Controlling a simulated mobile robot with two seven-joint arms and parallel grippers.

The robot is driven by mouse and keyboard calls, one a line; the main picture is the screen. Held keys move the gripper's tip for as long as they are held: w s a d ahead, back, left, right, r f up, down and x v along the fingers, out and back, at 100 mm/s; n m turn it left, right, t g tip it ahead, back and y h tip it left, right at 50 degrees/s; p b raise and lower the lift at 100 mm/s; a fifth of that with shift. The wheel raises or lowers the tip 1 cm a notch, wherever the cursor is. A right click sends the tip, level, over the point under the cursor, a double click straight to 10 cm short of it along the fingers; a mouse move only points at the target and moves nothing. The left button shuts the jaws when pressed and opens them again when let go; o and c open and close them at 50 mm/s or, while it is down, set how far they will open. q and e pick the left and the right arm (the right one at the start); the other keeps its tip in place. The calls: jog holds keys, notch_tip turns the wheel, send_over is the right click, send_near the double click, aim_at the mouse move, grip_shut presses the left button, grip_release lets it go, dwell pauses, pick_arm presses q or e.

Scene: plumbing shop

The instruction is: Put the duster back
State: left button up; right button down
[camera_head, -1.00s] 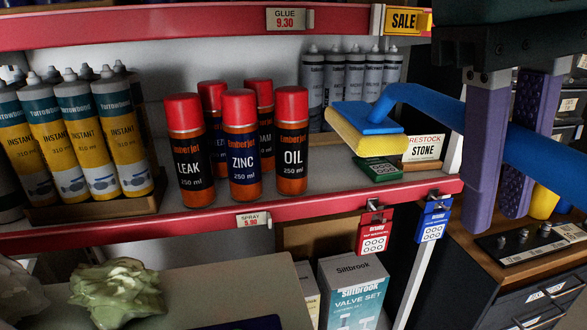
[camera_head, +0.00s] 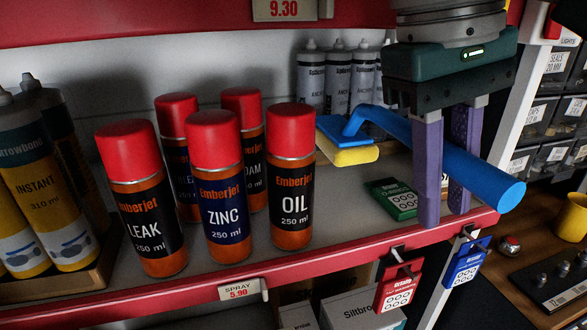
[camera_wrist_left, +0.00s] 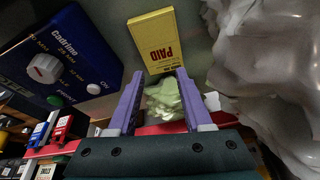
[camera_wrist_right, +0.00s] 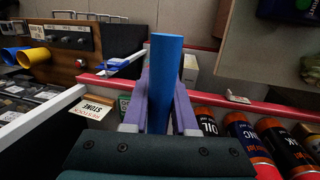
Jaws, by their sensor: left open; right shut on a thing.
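The duster has a blue handle (camera_head: 440,152) and a blue head with a yellow pad (camera_head: 350,156). My right gripper (camera_head: 445,212) is shut on the handle, fingers pointing down. The pad is over the shelf (camera_head: 345,205), just right of the OIL can (camera_head: 290,178); I cannot tell whether it touches the shelf. The handle's end sticks out past the shelf's front edge. The right wrist view shows the handle (camera_wrist_right: 165,80) between the fingers. My left gripper (camera_wrist_left: 157,85) is open and empty in the left wrist view, pointing toward a pale green crumpled cloth (camera_wrist_left: 165,100).
Several red-capped spray cans, including ZINC (camera_head: 222,190), stand left of the duster. Grey cartridges (camera_head: 338,80) stand behind it. Red (camera_head: 398,286) and blue (camera_head: 467,263) tags hang at the front edge. A yellow PAID box (camera_wrist_left: 155,40) is near my left gripper.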

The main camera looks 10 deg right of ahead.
pick_arm(q)
jog(key=shift+s+f+b, duration=0.3)
jog(key=shift+s+f, duration=0.15)
jog(key=shift+f, duration=0.1)
jog(key=shift+d+f, duration=0.1)
jog(key=shift+f, duration=0.1)
pick_arm(e)
jog(key=a+x, duration=0.1)
jog(key=x, duration=0.8)
jog(key=shift+a+f, duration=0.35)
jog(key=shift+f, duration=0.15)
pick_arm(q)
jog(key=shift+b, duration=0.3)
pick_arm(e)
jog(key=c, duration=0.7)
grip_release()
pick_arm(q)
jog(key=shift+r, duration=0.1)
jog(key=shift+w+r+p, duration=0.1)
jog(key=shift+r+p, duration=0.6)
jog(key=shift+p, duration=0.15)
pick_arm(e)
jog(key=v, duration=1.2)
jog(key=shift+w+a, duration=0.1)
